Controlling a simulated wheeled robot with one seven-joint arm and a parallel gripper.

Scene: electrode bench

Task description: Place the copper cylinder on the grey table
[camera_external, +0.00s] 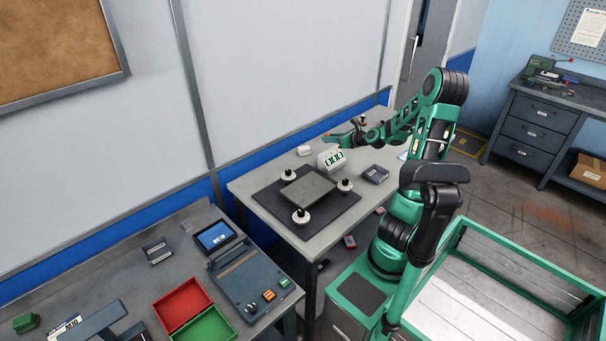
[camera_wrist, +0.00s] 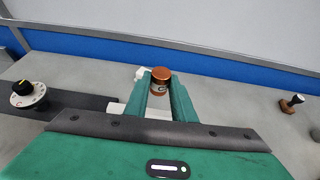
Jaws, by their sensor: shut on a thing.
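The copper cylinder (camera_wrist: 160,75) shows in the wrist view between the tips of my gripper's green fingers, with an orange-copper top and a pale label band on its side. My gripper (camera_wrist: 160,88) is shut on it, and the fingers hide part of its sides. In the external view my gripper (camera_external: 342,138) reaches left over the far part of the grey table (camera_external: 268,167); the cylinder is too small to make out there. The table's bare top (camera_wrist: 235,110) also shows in the wrist view. I cannot tell the exact gap between cylinder and table.
A black mat (camera_external: 262,197) on the table bears a grey plate (camera_external: 308,188) and white knobs (camera_external: 300,216). A white display box (camera_external: 331,159) stands behind it, a dark box (camera_external: 374,174) to its right. A stamp-like item (camera_wrist: 291,104) stands right in the wrist view.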

